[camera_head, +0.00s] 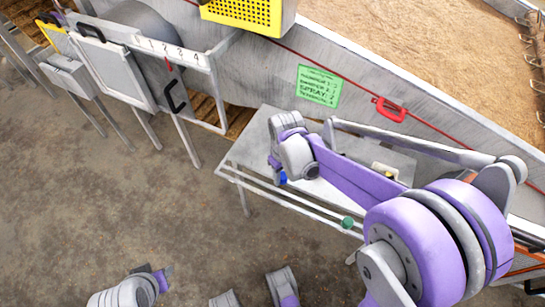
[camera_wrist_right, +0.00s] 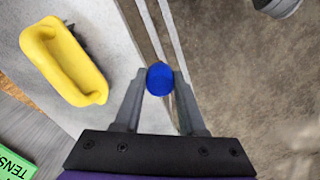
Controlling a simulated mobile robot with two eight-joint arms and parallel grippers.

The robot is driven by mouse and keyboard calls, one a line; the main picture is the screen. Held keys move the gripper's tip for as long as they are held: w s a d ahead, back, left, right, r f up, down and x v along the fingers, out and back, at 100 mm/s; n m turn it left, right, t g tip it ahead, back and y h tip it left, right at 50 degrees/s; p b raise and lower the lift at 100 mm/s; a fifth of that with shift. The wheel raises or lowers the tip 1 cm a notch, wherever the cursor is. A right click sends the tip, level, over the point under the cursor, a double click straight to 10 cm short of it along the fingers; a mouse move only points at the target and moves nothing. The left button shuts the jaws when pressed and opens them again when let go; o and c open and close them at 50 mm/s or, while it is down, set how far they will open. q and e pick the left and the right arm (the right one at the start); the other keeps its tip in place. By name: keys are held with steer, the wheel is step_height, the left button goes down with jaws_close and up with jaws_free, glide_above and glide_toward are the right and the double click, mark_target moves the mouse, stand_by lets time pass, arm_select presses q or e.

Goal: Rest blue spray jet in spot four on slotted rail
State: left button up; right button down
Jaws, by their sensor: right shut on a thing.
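The blue spray jet (camera_wrist_right: 160,79) is held between the fingertips of my right gripper (camera_wrist_right: 158,88), its round blue face showing in the right wrist view. In the head view the jet is a small blue spot (camera_head: 282,179) at my right gripper (camera_head: 276,170), over the front edge of the grey table. The slotted rail (camera_head: 150,44), a white strip numbered 1 to 4, is at the upper left, well away from the gripper. Spot four is at its right end. A small red piece hangs below the rail's middle.
The grey table (camera_head: 253,150) has bars along its front, with a green round piece (camera_head: 347,222) on them. A yellow handle-like thing (camera_wrist_right: 65,60) lies left of my right gripper. A yellow crate (camera_head: 243,14) and a green sign (camera_head: 318,86) are behind. The floor at left is clear.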

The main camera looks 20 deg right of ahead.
steer(key=shift+n, duration=0.4)
steer(key=shift+s+d+f+b, duration=0.1)
steer(key=shift+s+f+b, duration=0.45)
steer(key=shift+f, duration=0.5)
steer(key=shift+s+d+f+b, duration=0.1)
steer(key=shift+s+f+b, duration=0.5)
steer(key=shift+f, duration=0.5)
steer(key=shift+s+d+f+b, duration=0.1)
steer(key=shift+s+f+b, duration=0.45)
steer(key=shift+f, duration=0.5)
steer(key=shift+c, duration=2)
jaws_free()
steer(key=shift+r, duration=0.1)
step_height(320, 180, up, 11)
steer(key=p, duration=0.3)
steer(key=shift+f, duration=0.2)
